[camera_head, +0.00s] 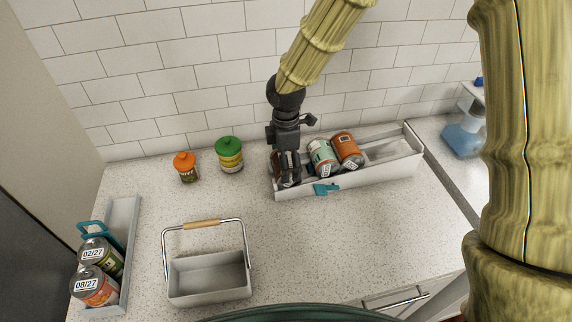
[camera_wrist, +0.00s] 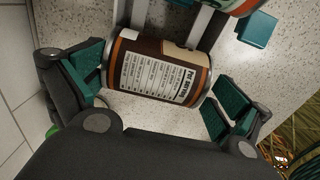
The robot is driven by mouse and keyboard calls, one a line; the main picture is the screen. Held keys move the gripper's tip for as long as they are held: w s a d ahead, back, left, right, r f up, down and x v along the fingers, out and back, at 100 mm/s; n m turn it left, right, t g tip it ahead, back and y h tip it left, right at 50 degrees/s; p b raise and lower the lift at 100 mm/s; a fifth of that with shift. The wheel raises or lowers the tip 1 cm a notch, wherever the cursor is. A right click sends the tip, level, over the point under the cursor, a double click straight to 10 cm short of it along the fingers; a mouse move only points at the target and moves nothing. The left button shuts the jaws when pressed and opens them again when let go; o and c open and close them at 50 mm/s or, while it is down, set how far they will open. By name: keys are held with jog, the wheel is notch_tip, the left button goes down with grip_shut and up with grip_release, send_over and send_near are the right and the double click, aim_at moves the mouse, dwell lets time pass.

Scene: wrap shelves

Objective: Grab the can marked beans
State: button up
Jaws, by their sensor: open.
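My gripper (camera_head: 287,178) is over the left end of a long white rack (camera_head: 345,183) near the back wall. In the wrist view my gripper (camera_wrist: 160,90) is open, one teal-padded finger at each end of a brown can (camera_wrist: 150,68) with orange bands and a white nutrition label. The can lies on its side between the fingers; I cannot tell whether they touch it. In the head view my gripper mostly hides this can. The word beans is not readable on any can. A mint-green can (camera_head: 322,158) and an orange can (camera_head: 346,150) lie to the right in the rack.
An orange-lidded jar (camera_head: 185,167) and a green-lidded jar (camera_head: 230,155) stand left of the rack. A grey basket with a wooden handle (camera_head: 203,224) stands in front.

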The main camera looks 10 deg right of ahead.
jog(key=shift+w+d+f, duration=0.1)
jog(key=shift+w+f, duration=0.1)
jog(key=shift+f, duration=0.4)
jog(key=shift+w+f, duration=0.15)
jog(key=shift+f, duration=0.45)
jog(key=shift+s+r, duration=0.1)
jog(key=shift+s, duration=0.15)
jog(key=shift+w, duration=0.15)
jog(key=c, duration=1)
